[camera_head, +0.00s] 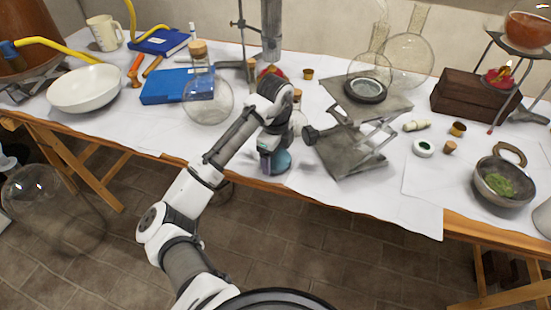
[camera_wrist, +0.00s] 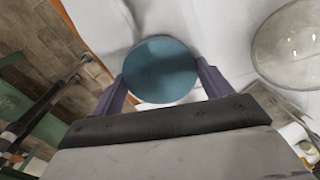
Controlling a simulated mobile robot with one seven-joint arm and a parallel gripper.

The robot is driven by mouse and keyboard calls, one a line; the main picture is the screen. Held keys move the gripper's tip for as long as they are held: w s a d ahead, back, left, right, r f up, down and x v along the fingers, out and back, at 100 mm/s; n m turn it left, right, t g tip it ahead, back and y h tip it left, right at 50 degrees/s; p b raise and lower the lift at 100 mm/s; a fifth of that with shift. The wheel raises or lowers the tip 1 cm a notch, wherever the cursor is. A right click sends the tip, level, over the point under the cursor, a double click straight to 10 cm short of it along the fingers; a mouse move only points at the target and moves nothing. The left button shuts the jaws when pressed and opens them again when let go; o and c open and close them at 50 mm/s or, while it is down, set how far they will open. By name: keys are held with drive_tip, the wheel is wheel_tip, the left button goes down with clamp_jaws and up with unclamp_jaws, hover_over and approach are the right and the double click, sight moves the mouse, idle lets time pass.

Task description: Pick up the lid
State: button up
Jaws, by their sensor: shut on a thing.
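The lid (camera_wrist: 160,70) is a round blue-teal disc seen from above in the wrist view. It sits between the two purple fingers of my gripper (camera_wrist: 161,82), which are shut on its left and right sides. In the head view the blue-teal thing (camera_head: 280,161) shows below my gripper (camera_head: 273,160), near the front edge of the table. What is under the lid is hidden, and I cannot tell whether it touches the table.
A metal lab jack (camera_head: 345,153) stands just right of my gripper. A round glass flask (camera_head: 208,100) is to the left, behind my arm. A white bowl (camera_head: 85,89) and a blue book (camera_head: 178,86) lie further left.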

sight(275, 158)
wheel_tip(275, 158, up, 20)
idle(0.6)
drive_tip(key=shift+a, duration=0.1)
